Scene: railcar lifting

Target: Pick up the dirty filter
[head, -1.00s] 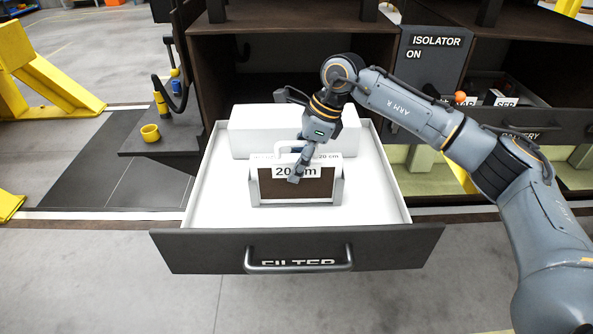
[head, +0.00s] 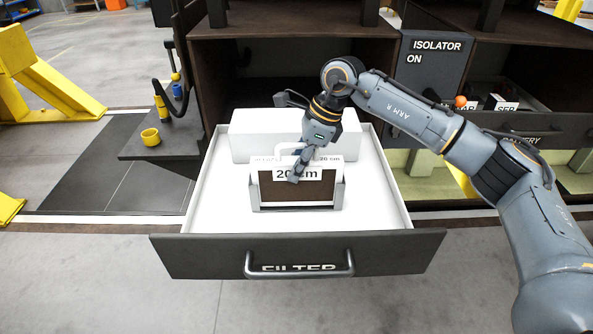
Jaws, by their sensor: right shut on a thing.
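The dirty filter (head: 313,190) is a brown panel with a pale frame and a "20 cm" label. It stands upright in a grey holder (head: 338,194) inside the open filter drawer (head: 205,215). A light handle (head: 283,150) rises from its top. My right gripper (head: 297,166) reaches down over the filter from behind and is shut on its handle; one finger hangs in front of the label. The fingers hide part of the handle and label. My left gripper is not in view.
A white block (head: 252,133) fills the back of the drawer. The drawer front has a bar handle (head: 298,272). An open cabinet (head: 265,80) stands behind. A yellow cup (head: 150,136) sits on a side step at left. A battery drawer (head: 540,128) is at right.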

